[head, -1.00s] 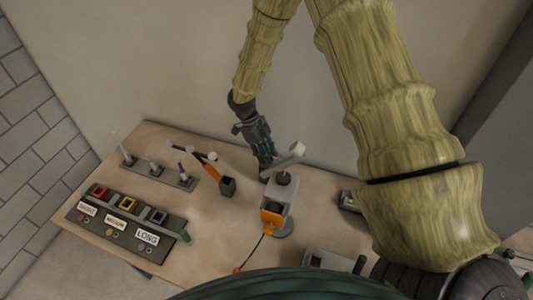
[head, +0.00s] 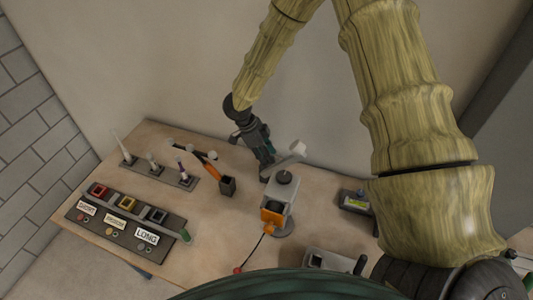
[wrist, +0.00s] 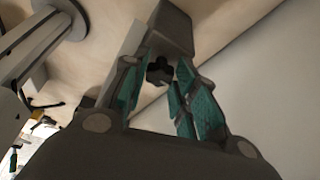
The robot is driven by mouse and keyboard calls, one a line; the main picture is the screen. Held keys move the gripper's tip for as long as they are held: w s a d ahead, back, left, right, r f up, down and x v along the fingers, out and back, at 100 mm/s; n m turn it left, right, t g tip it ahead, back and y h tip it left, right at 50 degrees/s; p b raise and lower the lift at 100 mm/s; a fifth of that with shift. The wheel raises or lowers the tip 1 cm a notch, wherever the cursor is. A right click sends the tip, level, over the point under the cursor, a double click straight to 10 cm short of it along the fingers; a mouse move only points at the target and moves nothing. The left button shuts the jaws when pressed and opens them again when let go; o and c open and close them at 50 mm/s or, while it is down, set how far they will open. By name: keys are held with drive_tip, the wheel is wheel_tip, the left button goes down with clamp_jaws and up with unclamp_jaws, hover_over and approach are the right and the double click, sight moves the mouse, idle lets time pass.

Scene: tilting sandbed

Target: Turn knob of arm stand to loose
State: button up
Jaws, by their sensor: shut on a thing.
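The arm stand (head: 281,192) is a grey body with an orange part at its front, on a round grey foot. A pale arm (head: 287,158) with a round light end reaches up from its top. My gripper (head: 265,156) comes down from behind, its tip at the back of this pale arm. In the wrist view, a small dark lobed knob (wrist: 159,71) sits between the teal-padded fingers of my gripper (wrist: 161,84), in front of a grey block (wrist: 170,27). The fingers are shut on the knob; the exact contact is partly hidden.
A rack of pointed pieces (head: 156,170) and a labelled tray (head: 122,222) lie farther left. A small device (head: 355,202) is at the right. The wall rises close behind the table.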

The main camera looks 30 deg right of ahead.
drive_tip(key=shift+n, duration=0.6)
drive_tip(key=shift+t, duration=0.3)
drive_tip(key=o, duration=1.1)
drive_tip(key=shift+c, duration=0.2)
drive_tip(key=v, duration=0.8)
drive_tip(key=shift+f, duration=0.1)
drive_tip(key=shift+x, duration=3.8)
